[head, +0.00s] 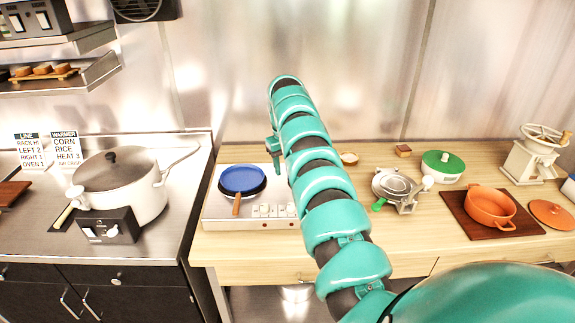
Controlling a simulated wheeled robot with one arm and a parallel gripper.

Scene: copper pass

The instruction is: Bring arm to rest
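My teal arm stretches forward and up over the wooden counter (235,247), and its far end bends down near the back wall. A small part of my gripper (275,154) shows at the left edge of the arm, above the counter and just right of the blue pan. The arm hides most of it, so I cannot tell whether it is open or shut, or whether it holds anything.
A blue pan (243,180) sits on the white cooktop (219,212) left of my arm. To the right are a waffle iron (392,184), green-lidded pot (444,163), orange pot (489,206) and white grinder (532,157). A large lidded cooker (140,196) stands left.

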